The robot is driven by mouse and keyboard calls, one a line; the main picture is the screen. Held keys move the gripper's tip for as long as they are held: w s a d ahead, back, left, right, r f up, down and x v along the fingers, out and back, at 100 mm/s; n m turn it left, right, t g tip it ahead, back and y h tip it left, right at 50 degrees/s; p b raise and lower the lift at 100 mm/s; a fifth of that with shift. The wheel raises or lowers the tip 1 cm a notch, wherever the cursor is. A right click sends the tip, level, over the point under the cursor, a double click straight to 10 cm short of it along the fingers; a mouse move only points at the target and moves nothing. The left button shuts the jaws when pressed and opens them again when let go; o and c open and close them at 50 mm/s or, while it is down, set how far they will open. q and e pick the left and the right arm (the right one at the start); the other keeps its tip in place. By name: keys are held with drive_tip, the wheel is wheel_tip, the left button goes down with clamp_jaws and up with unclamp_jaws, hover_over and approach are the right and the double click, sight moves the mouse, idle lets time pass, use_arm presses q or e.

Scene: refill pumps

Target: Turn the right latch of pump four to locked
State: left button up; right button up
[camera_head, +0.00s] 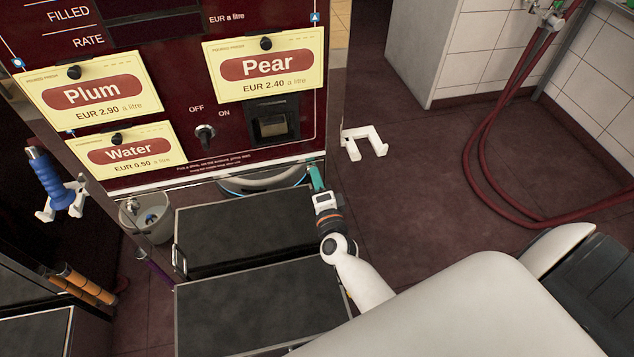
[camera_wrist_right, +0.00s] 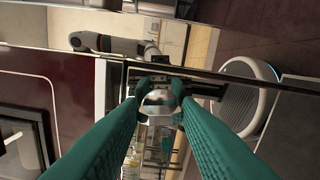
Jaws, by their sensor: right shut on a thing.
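The dark red pump front (camera_head: 180,130) stands ahead of me in the head view; no number four is readable on it. My right gripper (camera_head: 316,176) reaches up to its lower right corner. In the right wrist view the green fingers of my right gripper (camera_wrist_right: 160,88) are shut on a small metal latch (camera_wrist_right: 158,101) at the pump's edge. The fingers and wrist hide the latch in the head view, and I cannot tell its locked or unlocked position. My left gripper is not in view.
Two dark-topped steps (camera_head: 245,230) stand below the pump front. A white bracket (camera_head: 363,141) sticks out to its right. A blue-handled nozzle (camera_head: 48,175) hangs at left, near a grey bucket (camera_head: 148,217). Red hoses (camera_head: 478,150) hang at right over open floor.

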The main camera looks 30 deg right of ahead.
drive_tip(key=shift+f+m, duration=0.1)
drive_tip(key=shift+m, duration=0.7)
drive_tip(key=o, duration=1)
drive_tip(key=shift+s, duration=0.15)
drive_tip(key=b+v, duration=0.1)
drive_tip(key=v, duration=1.1)
